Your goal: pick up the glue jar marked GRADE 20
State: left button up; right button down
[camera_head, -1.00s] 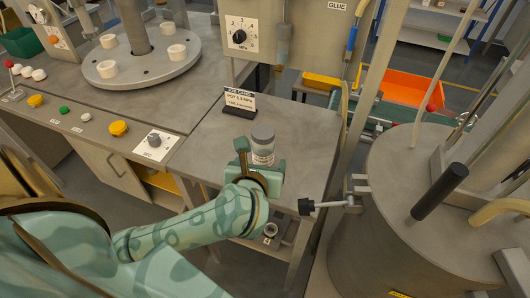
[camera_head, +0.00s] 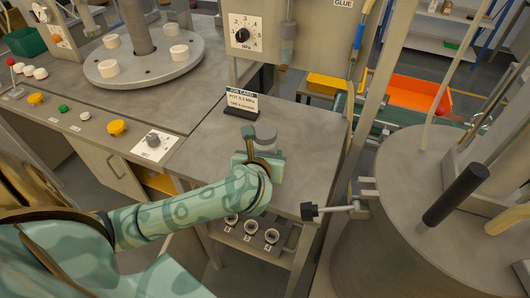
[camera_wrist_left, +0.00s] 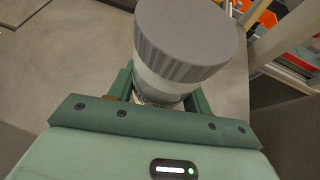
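A glue jar with a grey ribbed lid (camera_head: 265,132) stands at the small grey side table, in front of the job card. Its lid and pale body also fill the upper middle of the left wrist view (camera_wrist_left: 185,45). My left gripper (camera_head: 262,160) has a finger on each side of the jar's body, below the lid. In the left wrist view the fingers (camera_wrist_left: 160,98) appear to press against it. The jar's label is mostly hidden, and I cannot read its grade. I cannot tell whether its base touches the table. My right gripper is out of view.
A job card (camera_head: 241,101) stands behind the jar. Three small round cups (camera_head: 250,228) sit on the shelf below. A black-knobbed lever (camera_head: 310,211) and a large grey drum (camera_head: 400,240) are to the right. The tabletop around the jar is clear.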

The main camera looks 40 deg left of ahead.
pick_arm(q)
jog(key=shift+c, duration=1.3)
jog(key=shift+r, duration=0.1)
